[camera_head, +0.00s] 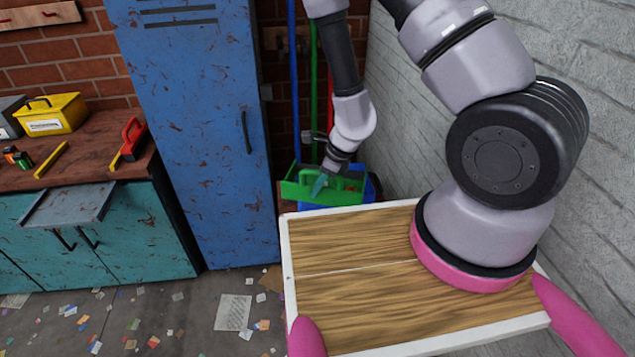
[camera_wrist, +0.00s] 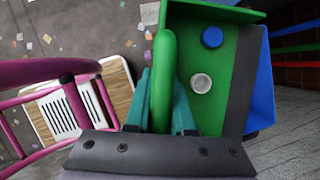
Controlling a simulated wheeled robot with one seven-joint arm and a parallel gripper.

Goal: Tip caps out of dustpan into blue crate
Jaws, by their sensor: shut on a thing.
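The green dustpan (camera_head: 295,190) is at the far end of my arm, near the corner by the wall. In the wrist view the dustpan (camera_wrist: 222,62) holds a blue cap (camera_wrist: 212,37) and a pale grey-white cap (camera_wrist: 201,83). My gripper (camera_wrist: 161,105) has its teal fingers on either side of the dustpan's green handle (camera_wrist: 163,60) and is shut on it. The blue crate (camera_wrist: 262,92) shows beyond the pan's right edge, partly hidden by the pan. In the head view the crate (camera_head: 312,206) shows below and behind the dustpan; its inside is hidden.
A blue locker (camera_head: 195,130) stands left of the crate, and a pale brick wall (camera_head: 420,110) is at the right. A workbench (camera_head: 85,150) with tools is at the far left. Blue, green and red poles stand behind. Paper scraps litter the floor.

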